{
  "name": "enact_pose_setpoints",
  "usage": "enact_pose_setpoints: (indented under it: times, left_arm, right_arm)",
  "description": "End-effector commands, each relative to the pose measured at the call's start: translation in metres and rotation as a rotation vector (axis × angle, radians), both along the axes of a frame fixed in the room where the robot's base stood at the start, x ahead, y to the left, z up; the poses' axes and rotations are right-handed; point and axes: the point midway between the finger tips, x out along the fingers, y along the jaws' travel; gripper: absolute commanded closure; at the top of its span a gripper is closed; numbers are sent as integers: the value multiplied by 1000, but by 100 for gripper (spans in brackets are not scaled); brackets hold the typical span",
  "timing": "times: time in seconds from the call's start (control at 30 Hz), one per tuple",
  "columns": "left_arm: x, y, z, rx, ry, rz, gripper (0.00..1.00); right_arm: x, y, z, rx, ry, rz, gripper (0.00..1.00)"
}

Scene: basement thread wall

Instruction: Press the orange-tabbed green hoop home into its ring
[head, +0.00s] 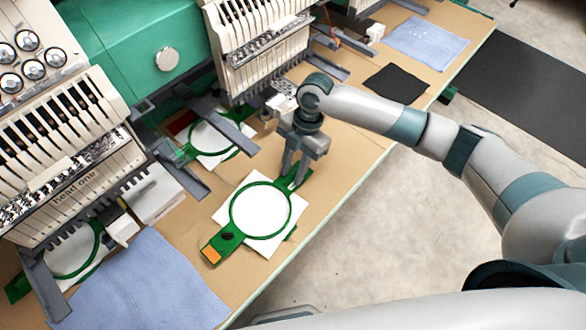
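The green hoop (233,226) lies flat on a white cloth (225,215) on the tan table. Its orange tab (211,255) points to the lower left, beside a dark knob. A green arm piece extends from the hoop's upper right. My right gripper (292,178) points down at that upper-right end, with its two fingers a little apart. Whether the fingertips touch the green piece is unclear. The ring under the hoop cannot be told apart from it here. My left gripper is out of view.
Embroidery heads with grey arms stand along the left and back. Another green hoop (232,153) sits under a machine arm. A blue cloth (145,285) lies at lower left, a black cloth (397,83) at upper right. Bare table (345,155) lies right of my gripper.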

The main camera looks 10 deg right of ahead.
Motion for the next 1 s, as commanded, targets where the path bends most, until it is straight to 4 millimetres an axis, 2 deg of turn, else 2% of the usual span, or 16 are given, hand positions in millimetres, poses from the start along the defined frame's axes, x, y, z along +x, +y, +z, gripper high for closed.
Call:
enact_pose_setpoints:
  times: [0.37,0.57,0.77,1.0]
  left_arm:
    - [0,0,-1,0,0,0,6]
    - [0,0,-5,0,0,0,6]
    - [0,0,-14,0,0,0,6]
    - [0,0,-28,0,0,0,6]
  right_arm:
    - [1,0,1,1,-1,0,68]
    - [4,-3,12,1,-3,-1,68]
    - [9,-10,38,1,-4,-1,68]
    - [17,-22,84,1,-6,-1,68]
